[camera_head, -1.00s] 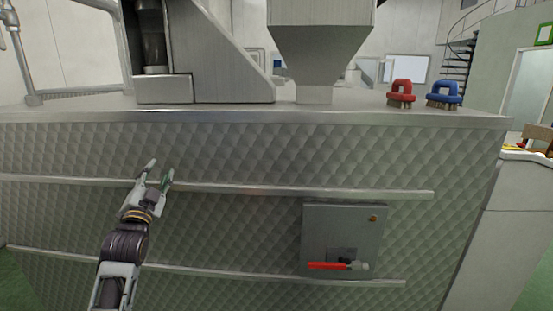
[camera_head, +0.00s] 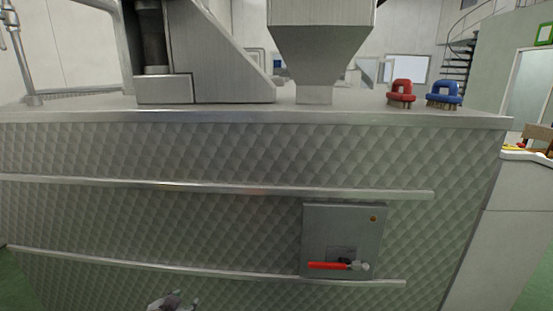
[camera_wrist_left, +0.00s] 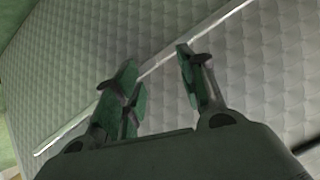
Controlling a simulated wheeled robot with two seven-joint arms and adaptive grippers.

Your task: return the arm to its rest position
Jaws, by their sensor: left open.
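My left gripper (camera_head: 174,301) shows only at the bottom edge of the head view, low in front of the quilted metal machine front (camera_head: 230,155). In the left wrist view the left gripper (camera_wrist_left: 158,88) has its fingers spread apart, with nothing between them. Behind the fingers are the quilted panel and a metal rail. The rest of the left arm is out of the head view. My right gripper is in neither view.
A grey box (camera_head: 342,225) with a red-handled lever (camera_head: 328,265) is mounted on the panel. Horizontal rails (camera_head: 240,188) run across it. A red brush (camera_head: 401,93) and a blue brush (camera_head: 444,94) stand on top, right of the hopper (camera_head: 318,50). Green floor shows at the sides.

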